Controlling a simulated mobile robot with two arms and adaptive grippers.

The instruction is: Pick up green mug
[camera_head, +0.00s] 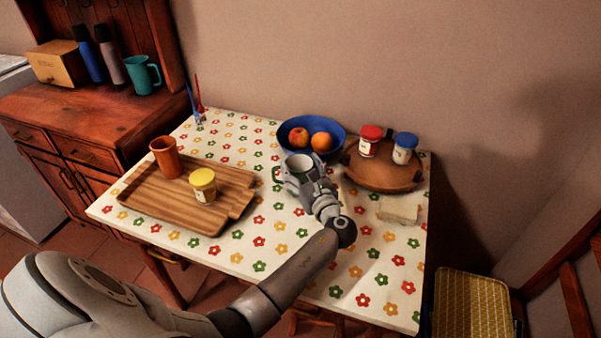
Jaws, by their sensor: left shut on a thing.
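A mug with a pale inside (298,162) and a green handle at its left stands on the flowered tablecloth, just in front of the blue bowl. My left gripper (301,178) is shut on this green mug from the front right. Fingers and wrist hide much of the mug's body, and I cannot tell whether its base touches the cloth. A second, teal-green mug (143,75) stands on the wooden cabinet at the upper left, far from the gripper. My right gripper is not in view.
The blue bowl (284,135) holds fruit. A round wooden board (385,179) bears two jars. A wooden tray (150,204) at left holds an orange-brown cup (166,157) and a yellow-lidded jar (203,185). A pale block (399,211) lies at right. The front cloth is free beside my arm.

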